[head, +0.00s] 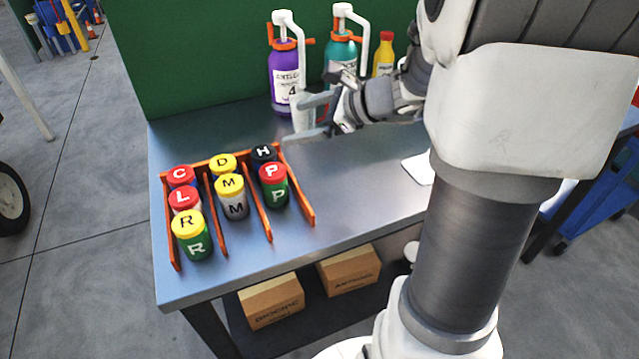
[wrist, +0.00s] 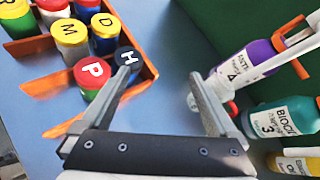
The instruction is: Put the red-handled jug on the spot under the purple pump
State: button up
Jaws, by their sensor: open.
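The purple pump bottle (head: 284,75) stands at the back of the bench, its white spout bent down to the right; it also shows in the wrist view (wrist: 238,68). A small whitish jug (head: 302,118) stands below that spout, and a bit of red shows on its right. It is partly hidden by my gripper (head: 293,121). In the wrist view the pale jug (wrist: 227,99) shows just outside the right finger, close to the purple bottle. My gripper (wrist: 160,80) is open, with nothing between its fingers. The spot itself is hidden.
A teal pump bottle (head: 340,54) and a yellow bottle (head: 383,56) stand right of the purple one. An orange rack (head: 308,205) with several lettered jars fills the bench's left front. A green wall (head: 200,60) stands behind.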

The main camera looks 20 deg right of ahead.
jog(key=s+a+n, duration=0.2)
jog(key=s+a+r+n+g, duration=0.1)
jog(key=a+n, duration=0.1)
jog(key=s+a+n+g, duration=0.1)
jog(key=s+a, duration=0.1)
jog(key=shift+s+a+r+n, duration=0.1)
jog(key=shift+s+r+n, duration=0.2)
jog(key=shift+s+n, duration=0.1)
jog(key=s+r+n+g+h, duration=0.1)
jog(key=s+n+h, duration=0.6)
jog(key=s+n, duration=1)
jog(key=shift+a+n+g, duration=0.25)
jog(key=shift+n+g, duration=0.15)
jog(key=shift+n, duration=0.2)
notch_tip(320, 180, up, 12)
jog(key=p, duration=1.2)
